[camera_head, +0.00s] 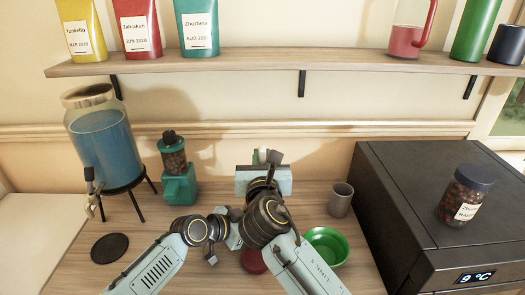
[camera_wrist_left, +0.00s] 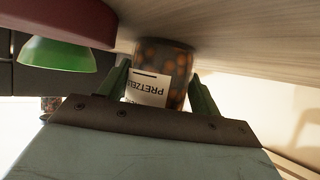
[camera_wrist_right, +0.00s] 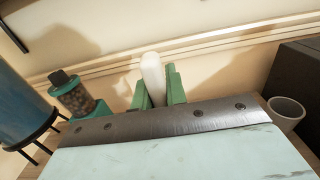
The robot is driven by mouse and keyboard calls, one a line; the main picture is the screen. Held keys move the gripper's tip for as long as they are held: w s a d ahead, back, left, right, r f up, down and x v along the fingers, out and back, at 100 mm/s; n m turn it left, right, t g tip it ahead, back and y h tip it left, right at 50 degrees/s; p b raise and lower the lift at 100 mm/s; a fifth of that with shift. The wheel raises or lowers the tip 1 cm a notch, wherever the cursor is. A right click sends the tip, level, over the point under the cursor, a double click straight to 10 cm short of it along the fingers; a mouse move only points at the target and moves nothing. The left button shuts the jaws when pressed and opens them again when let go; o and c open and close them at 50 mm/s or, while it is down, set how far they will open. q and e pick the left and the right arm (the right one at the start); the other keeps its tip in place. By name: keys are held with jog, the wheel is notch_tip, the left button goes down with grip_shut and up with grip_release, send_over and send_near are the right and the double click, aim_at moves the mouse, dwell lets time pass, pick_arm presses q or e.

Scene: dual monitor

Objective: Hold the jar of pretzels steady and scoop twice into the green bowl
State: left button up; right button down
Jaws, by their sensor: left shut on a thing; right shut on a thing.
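The pretzel jar (camera_wrist_left: 168,66), with a white label reading PRETZELS, is between the green fingers of my left gripper (camera_wrist_left: 160,80), which is shut on it. In the head view the jar and left fingertips are hidden behind my arms. My right gripper (camera_head: 262,160) is raised toward the back wall, shut on a white round-ended piece (camera_wrist_right: 152,78) that looks like the scoop's handle. The scoop's bowl end cannot be made out. The green bowl (camera_head: 328,248) stands on the table right of my right forearm, with no contents visible. It also shows in the left wrist view (camera_wrist_left: 55,56).
A black appliance (camera_head: 410,190) with a dark-lidded jar (camera_head: 465,197) fills the right. A blue drink dispenser (camera_head: 105,143) and green grinder (camera_head: 180,188) stand left. A shelf (camera_head: 260,66) hangs above.

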notch_tip(320, 180, down, 9)
jog(key=shift+r, duration=0.2)
dwell(0.8)
dwell(0.7)
notch_tip(320, 180, up, 13)
dwell(1.5)
